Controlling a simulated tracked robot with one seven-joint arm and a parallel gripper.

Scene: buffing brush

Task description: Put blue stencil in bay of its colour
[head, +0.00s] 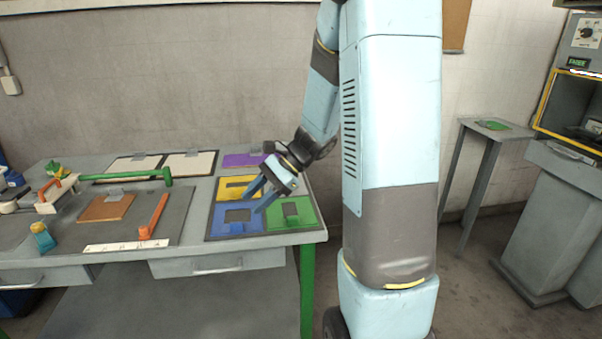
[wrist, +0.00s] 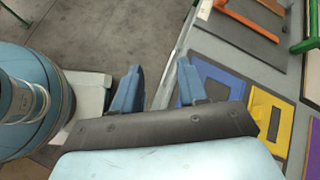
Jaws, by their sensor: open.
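The blue stencil (head: 222,226) is a flat blue plate with a square dark opening. It lies in a dark-edged tray at the right end of the workbench, below a yellow plate (head: 226,191) and left of a green plate (head: 275,220). The blue also shows in the wrist view (wrist: 233,82), partly hidden behind my gripper. My gripper (head: 254,198) is open and empty, its fingers pointing down over the blue and yellow plates in the head view. In the wrist view both fingers (wrist: 157,76) stand apart with nothing between them. I cannot tell its exact height above the plates.
On the bench (head: 180,260) are a green-handled tool (head: 130,175), an orange tool (head: 154,215), a brown board (head: 105,207), a ruler (head: 122,246) and a purple plate (head: 240,160). Another green plate (head: 492,125) lies on a small side table (head: 470,123). A machine stands at right.

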